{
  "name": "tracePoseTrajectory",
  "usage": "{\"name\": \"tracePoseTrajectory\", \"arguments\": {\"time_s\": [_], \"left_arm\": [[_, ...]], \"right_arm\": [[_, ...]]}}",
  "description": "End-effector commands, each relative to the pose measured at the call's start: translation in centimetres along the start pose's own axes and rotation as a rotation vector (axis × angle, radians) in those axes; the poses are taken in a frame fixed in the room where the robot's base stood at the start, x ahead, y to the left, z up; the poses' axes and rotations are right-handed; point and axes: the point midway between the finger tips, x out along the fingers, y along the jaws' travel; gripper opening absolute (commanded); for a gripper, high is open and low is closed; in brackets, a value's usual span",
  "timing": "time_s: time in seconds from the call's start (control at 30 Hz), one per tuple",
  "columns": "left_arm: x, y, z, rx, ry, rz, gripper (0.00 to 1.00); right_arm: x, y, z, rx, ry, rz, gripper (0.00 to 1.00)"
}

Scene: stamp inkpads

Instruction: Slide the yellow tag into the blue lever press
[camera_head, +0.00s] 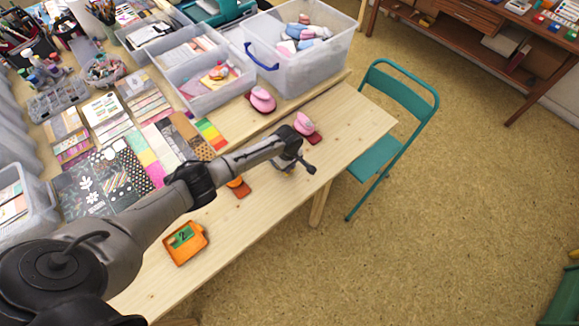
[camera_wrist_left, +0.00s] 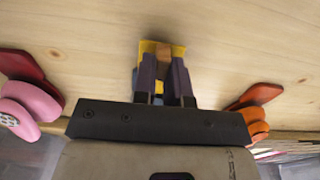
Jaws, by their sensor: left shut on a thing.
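My left gripper (camera_wrist_left: 164,66) points down over the table and is shut on the yellow tag (camera_wrist_left: 148,46). The tag's yellow edges show around the fingertips, with a brown patch between them. In the head view my left gripper (camera_head: 284,164) is above the table's front part, and the tag cannot be made out there. A little blue (camera_wrist_left: 143,98) shows beside and behind the fingers, perhaps the blue lever press. The rest is hidden by the gripper, so I cannot tell whether tag and press touch.
A pink press (camera_head: 305,124) and an orange press (camera_wrist_left: 256,112) stand on either side of my gripper. Another pink press (camera_head: 262,99) is farther back. An orange tray (camera_head: 172,253) holds a green tag (camera_head: 183,236). Bare table lies in front.

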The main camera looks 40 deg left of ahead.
Motion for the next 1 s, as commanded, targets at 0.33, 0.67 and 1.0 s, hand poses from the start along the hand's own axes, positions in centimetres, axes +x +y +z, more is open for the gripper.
{"name": "tracePoseTrajectory", "arguments": {"time_s": [0.33, 0.67, 1.0], "left_arm": [[0.0, 0.0, -1.7, -0.001, 0.001, 0.0, 0.0], [0.0, 0.0, -2.8, 0.0, 0.0, 0.0, 0.0], [0.0, 0.0, -3.1, 0.0, 0.0, 0.0, 0.0]], "right_arm": [[0.1, -0.2, 0.0, 0.005, 0.001, -0.004, 0.52], [0.2, -0.1, 0.0, 0.003, 0.001, -0.003, 0.52], [0.2, 0.2, 0.1, -0.006, 0.0, 0.004, 0.52]]}}
